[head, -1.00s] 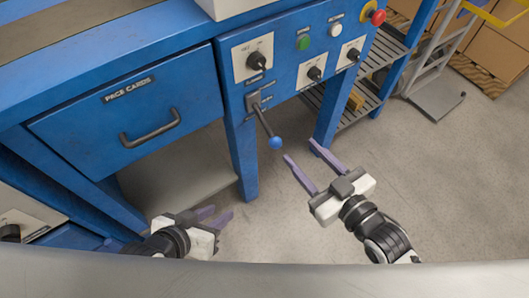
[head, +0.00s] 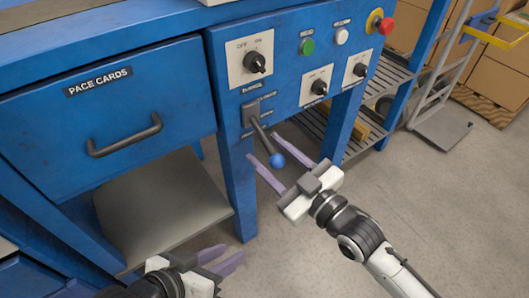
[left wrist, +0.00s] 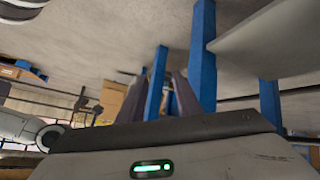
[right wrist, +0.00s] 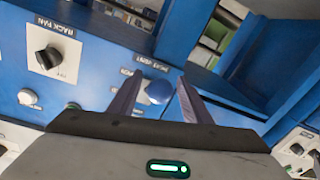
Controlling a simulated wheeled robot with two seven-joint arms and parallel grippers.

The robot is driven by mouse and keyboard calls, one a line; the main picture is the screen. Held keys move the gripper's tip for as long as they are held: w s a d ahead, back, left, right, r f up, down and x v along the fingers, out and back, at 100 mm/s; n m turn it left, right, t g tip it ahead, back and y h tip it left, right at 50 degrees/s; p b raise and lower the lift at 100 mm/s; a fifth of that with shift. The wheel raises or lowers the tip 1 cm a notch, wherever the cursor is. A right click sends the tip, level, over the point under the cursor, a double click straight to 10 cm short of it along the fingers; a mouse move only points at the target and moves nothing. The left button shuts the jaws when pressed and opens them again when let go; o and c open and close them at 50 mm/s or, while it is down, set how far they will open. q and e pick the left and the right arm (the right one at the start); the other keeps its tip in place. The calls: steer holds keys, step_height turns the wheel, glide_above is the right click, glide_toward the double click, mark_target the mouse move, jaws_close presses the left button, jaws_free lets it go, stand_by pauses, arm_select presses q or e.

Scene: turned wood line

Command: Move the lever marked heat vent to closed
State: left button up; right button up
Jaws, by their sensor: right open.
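The lever (head: 262,137) comes out of a small plate on the blue cabinet front and slopes down and to the right, ending in a blue ball knob (head: 277,160). My right gripper (head: 263,148) is open, its two purple fingers spread on either side of the lever's knob end. In the right wrist view the knob (right wrist: 158,91) shows between the fingers, nearer the left one; contact cannot be told. A heat vent label (right wrist: 155,62) is beside it, upside down. My left gripper (head: 234,250) is low, open and empty, away from the lever.
Rotary switches (head: 257,62), a green button (head: 307,47), a white button (head: 341,36) and a red emergency button (head: 386,26) sit on the panel above. A drawer (head: 110,105) with a handle is at left. A cabinet leg (head: 240,190) stands below the lever.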

arm_select(q)
steer(key=shift+w+d+r, duration=0.1)
steer(key=shift+d+r, duration=0.1)
steer(key=shift+r, duration=0.1)
arm_select(e)
steer(key=shift+x, duration=1)
steer(key=shift+c, duration=0.4)
